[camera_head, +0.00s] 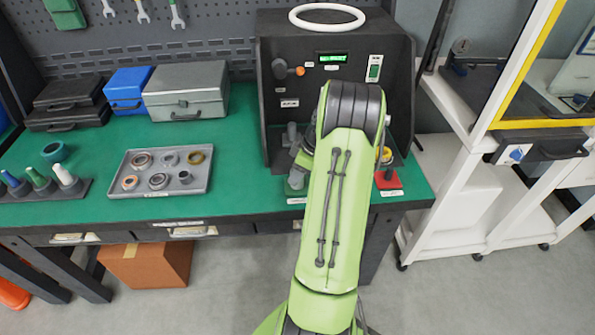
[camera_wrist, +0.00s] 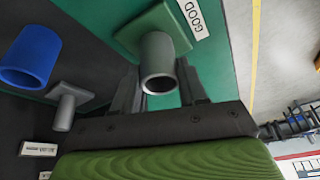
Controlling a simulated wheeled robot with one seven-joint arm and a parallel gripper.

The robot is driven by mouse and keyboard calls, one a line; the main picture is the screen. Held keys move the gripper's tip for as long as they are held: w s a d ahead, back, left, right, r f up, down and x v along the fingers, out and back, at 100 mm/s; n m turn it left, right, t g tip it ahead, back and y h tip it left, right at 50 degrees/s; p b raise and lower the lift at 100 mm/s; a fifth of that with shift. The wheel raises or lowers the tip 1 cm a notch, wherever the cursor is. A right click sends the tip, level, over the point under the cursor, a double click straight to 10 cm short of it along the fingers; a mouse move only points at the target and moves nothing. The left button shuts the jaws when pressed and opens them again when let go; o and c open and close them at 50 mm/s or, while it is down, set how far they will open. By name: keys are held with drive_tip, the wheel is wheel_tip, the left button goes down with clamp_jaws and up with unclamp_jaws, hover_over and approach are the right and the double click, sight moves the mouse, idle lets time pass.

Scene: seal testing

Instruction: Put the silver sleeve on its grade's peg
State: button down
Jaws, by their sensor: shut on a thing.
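The silver sleeve (camera_wrist: 158,60) is a grey hollow cylinder. In the wrist view it stands between the two fingers of my gripper (camera_wrist: 162,82), its open end facing the camera. My gripper is shut on it. Its far end is over a green square base (camera_wrist: 128,38) labelled GOOD. I see no bare peg there, and cannot tell how far the sleeve sits around one. In the camera_head view the green base (camera_head: 295,186) shows left of my arm, which hides the gripper.
A blue sleeve (camera_wrist: 30,57) and a bare grey peg (camera_wrist: 66,112) are at left in the wrist view. A red base (camera_head: 388,180) is right of my arm. A grey tray (camera_head: 150,192) holds several rings. The dark test machine (camera_head: 285,100) rises behind.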

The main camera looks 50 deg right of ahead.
drive_tip(key=c, duration=0.5)
unclamp_jaws()
wheel_tip(320, 180, up, 9)
drive_tip(key=p, duration=0.6)
